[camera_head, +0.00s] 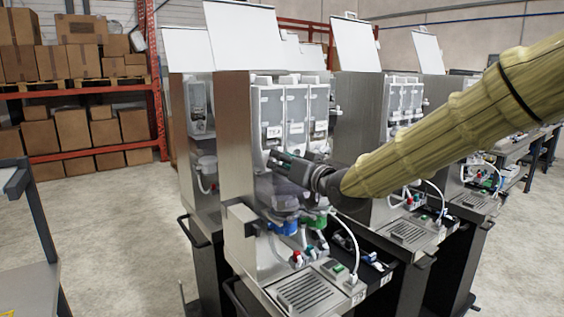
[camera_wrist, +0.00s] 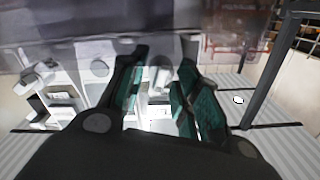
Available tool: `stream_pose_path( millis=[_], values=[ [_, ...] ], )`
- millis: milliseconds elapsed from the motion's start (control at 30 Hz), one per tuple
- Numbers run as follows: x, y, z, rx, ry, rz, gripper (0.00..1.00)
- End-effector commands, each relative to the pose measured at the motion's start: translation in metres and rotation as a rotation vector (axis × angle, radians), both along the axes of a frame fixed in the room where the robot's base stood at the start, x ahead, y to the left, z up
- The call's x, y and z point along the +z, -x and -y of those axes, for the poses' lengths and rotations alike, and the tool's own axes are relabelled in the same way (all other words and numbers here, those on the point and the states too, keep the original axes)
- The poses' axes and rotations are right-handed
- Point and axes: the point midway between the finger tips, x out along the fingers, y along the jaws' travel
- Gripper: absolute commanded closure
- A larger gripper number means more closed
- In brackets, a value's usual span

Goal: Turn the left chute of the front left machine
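The front left machine (camera_head: 238,150) stands mid-picture in the head view, with white canisters (camera_head: 296,118) above and clear hoppers below them. A blue collar (camera_head: 283,228) sits low on its left side and a green collar (camera_head: 315,222) to the right. I cannot tell the left chute apart clearly from the hopper parts around it. My gripper (camera_head: 284,163) is in front of the machine, just below the canisters and above the collars. In the wrist view my gripper (camera_wrist: 162,72) has its two teal-padded fingers apart. A pale, blurred part shows between them; contact cannot be told.
A counter plate with a grate (camera_head: 303,291), a white hose (camera_head: 350,240) and small coloured bottles sit below my arm. Another machine (camera_head: 357,115) stands close on the right. Boxes on a red rack (camera_head: 75,125) are far left.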

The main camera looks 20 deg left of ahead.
Motion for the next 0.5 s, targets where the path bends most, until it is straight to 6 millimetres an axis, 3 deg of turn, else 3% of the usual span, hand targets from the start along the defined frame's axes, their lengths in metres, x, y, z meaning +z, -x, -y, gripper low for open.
stream_pose_path(
  millis=[67, 200, 233, 500],
  values=[
    [0.0000, 0.0001, 0.0001, 0.000, 0.000, 0.000, 0.72],
    [0.0001, 0.0001, 0.0002, 0.000, 0.000, 0.000, 0.97],
    [0.0002, 0.0001, 0.0002, 0.000, 0.000, 0.000, 0.99],
    [0.0002, 0.0002, -0.0005, 0.001, -0.014, -0.018, 1.00]
  ],
)
